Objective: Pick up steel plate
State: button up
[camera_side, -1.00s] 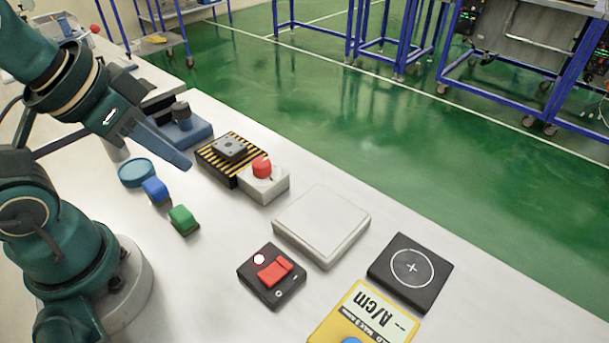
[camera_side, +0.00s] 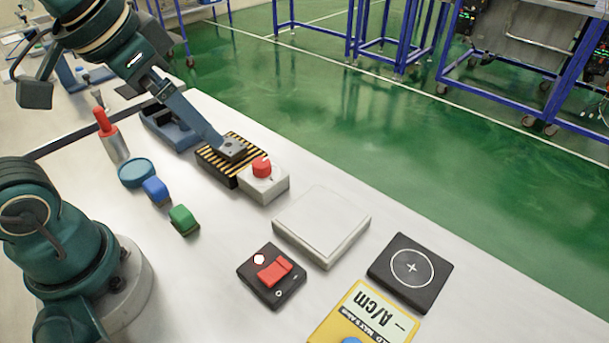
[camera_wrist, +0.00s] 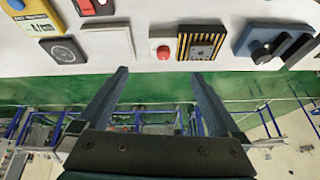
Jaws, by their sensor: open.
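The steel plate (camera_side: 237,150) is a small grey square lying on a black and yellow striped block (camera_side: 222,175). In the side view the fingers of my gripper (camera_side: 222,147) come down from the upper left, and their tips overlap the plate and partly hide it. In the wrist view the plate (camera_wrist: 201,46) lies flat on the striped block, with dark spots on its face. There my gripper (camera_wrist: 160,74) is open with nothing between its fingers. The right fingertip is just below the plate in the picture. I cannot tell whether a finger touches it.
A red button on a light box (camera_side: 264,184) stands close beside the striped block. A blue fixture (camera_side: 172,130) is on its other side. A white pad (camera_side: 322,225), a black switch box (camera_side: 271,275) and a black pad (camera_side: 410,271) lie to the right. Green floor lies beyond the table edge.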

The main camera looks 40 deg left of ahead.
jog(key=w+a+g, duration=0.2)
jog(key=w+a, duration=0.1)
jog(key=w, duration=0.3)
jog(key=n+g, duration=0.2)
jog(key=g, duration=0.1)
send_over(229, 144)
notch_tip(229, 144, down, 10)
jog(key=shift+d+f, duration=0.1)
jog(key=shift+d, duration=0.05)
jog(key=shift+s+f, duration=0.1)
jog(key=shift+f, duration=2.6)
grip_shut()
